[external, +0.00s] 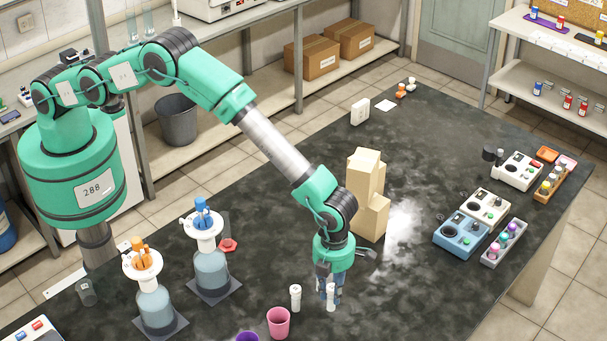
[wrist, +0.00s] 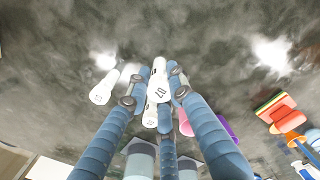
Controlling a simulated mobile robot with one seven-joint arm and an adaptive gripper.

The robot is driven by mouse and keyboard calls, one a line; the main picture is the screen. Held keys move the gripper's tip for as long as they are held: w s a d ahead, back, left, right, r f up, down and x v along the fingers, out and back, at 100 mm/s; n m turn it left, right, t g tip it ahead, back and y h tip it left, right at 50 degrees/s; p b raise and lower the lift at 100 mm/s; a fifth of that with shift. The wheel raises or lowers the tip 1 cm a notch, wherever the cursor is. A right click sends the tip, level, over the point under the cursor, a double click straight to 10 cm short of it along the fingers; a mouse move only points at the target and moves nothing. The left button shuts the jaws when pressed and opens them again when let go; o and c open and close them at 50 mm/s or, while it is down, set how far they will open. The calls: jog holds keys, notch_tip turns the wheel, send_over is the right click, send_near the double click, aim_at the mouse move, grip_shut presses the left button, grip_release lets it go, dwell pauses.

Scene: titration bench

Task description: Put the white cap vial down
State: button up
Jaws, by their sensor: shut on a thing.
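My gripper (external: 328,288) points down over the dark bench, its blue fingers shut on a white cap vial (external: 331,298). In the wrist view the vial (wrist: 158,88) sits between the fingers, white with dark marks on it. The vial looks about upright, low over the bench; I cannot tell whether its base touches. A second white vial (external: 295,297) stands just left of it in the external view, apart from the gripper. This second vial also shows left of the fingers in the wrist view (wrist: 103,88).
A pink cup (external: 278,322) and a purple cup (external: 247,337) stand close by at front left. Flasks (external: 211,270) in stands are farther left. Tan blocks (external: 367,190) stand behind the gripper. The bench (external: 420,270) to the right is clear up to the instruments (external: 461,237).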

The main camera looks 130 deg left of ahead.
aim_at(332, 306)
jog(key=shift+f, duration=2.05)
jog(key=shift+f, duration=0.2)
jog(key=o, duration=1)
jog(key=shift+c, duration=0.2)
jog(key=shift+r+p, duration=0.2)
jog(key=shift+p, duration=0.1)
jog(key=shift+r+b, duration=0.8)
jog(key=shift+r, duration=5.2)
